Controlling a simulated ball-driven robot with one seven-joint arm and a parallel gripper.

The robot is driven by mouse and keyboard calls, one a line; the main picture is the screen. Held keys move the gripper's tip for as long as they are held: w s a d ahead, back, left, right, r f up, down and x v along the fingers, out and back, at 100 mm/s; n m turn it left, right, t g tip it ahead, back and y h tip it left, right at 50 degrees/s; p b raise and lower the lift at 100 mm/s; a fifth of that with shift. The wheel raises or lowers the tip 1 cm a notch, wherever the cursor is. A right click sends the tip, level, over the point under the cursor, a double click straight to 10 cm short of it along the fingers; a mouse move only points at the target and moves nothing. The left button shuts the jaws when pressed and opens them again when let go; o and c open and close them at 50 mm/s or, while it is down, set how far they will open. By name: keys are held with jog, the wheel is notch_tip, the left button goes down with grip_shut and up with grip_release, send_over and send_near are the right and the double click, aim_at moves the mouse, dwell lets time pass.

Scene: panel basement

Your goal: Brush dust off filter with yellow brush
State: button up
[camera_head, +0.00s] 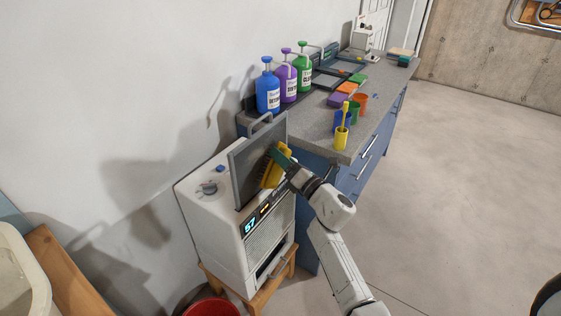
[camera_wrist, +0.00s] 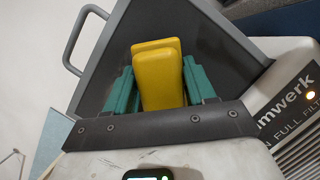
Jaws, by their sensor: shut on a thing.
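The filter (camera_head: 245,164) is a grey framed panel with a handle on top, standing upright out of the white machine. It fills much of the wrist view (camera_wrist: 215,50). My gripper (camera_head: 279,157) has green fingers and is shut on the yellow brush (camera_head: 273,172). In the wrist view the brush's yellow body (camera_wrist: 160,80) sits between the two green fingers (camera_wrist: 160,85). In the head view the brush's dark bristles face the filter and appear at or very near its surface; I cannot tell if they touch. No distinct dust shows.
The white machine (camera_head: 215,228) stands on a wooden stool (camera_head: 285,268) with a red bucket (camera_head: 212,308) below. Open floor lies to the right.

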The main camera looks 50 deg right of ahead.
jog(key=shift+w+d+b, duration=0.15)
jog(key=shift+d+b, duration=0.15)
jog(key=shift+d, duration=1.3)
jog(key=shift+r+p, duration=0.75)
jog(key=shift+r, duration=0.25)
jog(key=shift+a+f, duration=0.1)
jog(key=shift+a, duration=1.8)
jog(key=shift+a+b, duration=0.45)
jog(key=shift+a, duration=1.55)
jog(key=shift+o, duration=0.2)
jog(key=shift+s+a+b, duration=0.2)
jog(key=shift+a+b, duration=0.35)
jog(key=shift+a, duration=1.4)
jog(key=shift+o, duration=0.4)
jog(key=shift+a+r+p, duration=0.25)
jog(key=shift+r+p, duration=0.65)
jog(key=shift+r, duration=0.05)
jog(key=shift+d+r+p, duration=0.1)
jog(key=shift+d+p, duration=0.25)
jog(key=shift+d, duration=0.95)
jog(key=shift+c, duration=0.4)
jog(key=shift+d, duration=1.55)
jog(key=shift+c, duration=0.2)
jog(key=shift+w+d, duration=0.2)
jog(key=shift+d, duration=3.05)
jog(key=s+p, duration=0.2)
jog(key=s, duration=0.4)
